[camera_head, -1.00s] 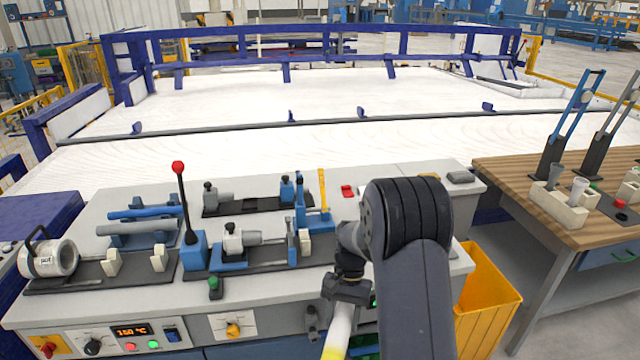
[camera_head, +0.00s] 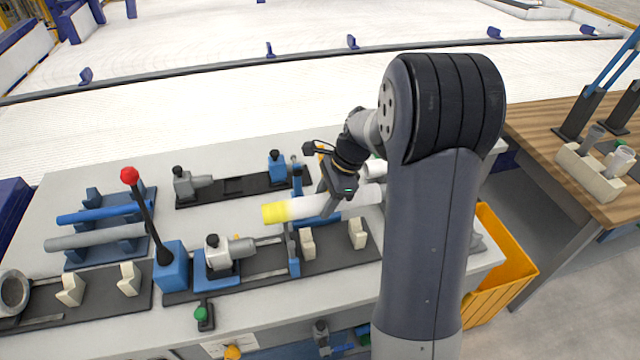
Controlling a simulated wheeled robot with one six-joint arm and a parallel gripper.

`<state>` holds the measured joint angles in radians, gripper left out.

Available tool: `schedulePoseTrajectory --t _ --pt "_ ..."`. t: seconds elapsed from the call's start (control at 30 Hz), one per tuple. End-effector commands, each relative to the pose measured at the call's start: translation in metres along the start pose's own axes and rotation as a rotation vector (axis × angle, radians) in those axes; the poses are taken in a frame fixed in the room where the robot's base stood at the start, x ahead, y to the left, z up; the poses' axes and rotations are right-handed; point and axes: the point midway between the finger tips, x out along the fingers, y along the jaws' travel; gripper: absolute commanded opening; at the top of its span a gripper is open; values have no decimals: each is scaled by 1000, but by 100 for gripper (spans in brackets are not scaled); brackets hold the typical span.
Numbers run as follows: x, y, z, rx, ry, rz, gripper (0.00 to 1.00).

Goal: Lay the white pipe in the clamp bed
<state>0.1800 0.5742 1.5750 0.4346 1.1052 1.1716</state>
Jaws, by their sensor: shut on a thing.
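The white pipe (camera_head: 305,207) has a yellow left end. It lies nearly level in the air or just above the bench's right half; the exact height is hard to tell. My gripper (camera_head: 333,207) is shut on the pipe from above. My arm hides the pipe's right end. A dark clamp bed (camera_head: 345,257) runs along the front of the bench, just in front of the pipe. It has a grey-and-blue clamp (camera_head: 215,258) at its left, a blue upright in the middle and two cream cradles (camera_head: 357,233) at its right.
A second clamp rail (camera_head: 233,186) stands behind at left. A blue pipe (camera_head: 105,212) and a grey pipe (camera_head: 95,238) rest in a rack. A red-knobbed lever (camera_head: 140,215) rises beside the front clamp. A yellow bin (camera_head: 500,262) is on the floor at right.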

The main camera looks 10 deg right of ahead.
Motion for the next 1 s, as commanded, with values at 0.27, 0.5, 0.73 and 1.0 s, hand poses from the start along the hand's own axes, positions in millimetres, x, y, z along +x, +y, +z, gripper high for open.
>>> schedulePoseTrajectory --t 0.27,0.5,0.73,1.0 --pt "16 0 -7 2 0 -1 19" --pt "43 0 -18 1 0 0 19" --pt "68 0 -28 0 0 0 19" --pt "93 0 -38 0 0 1 19"
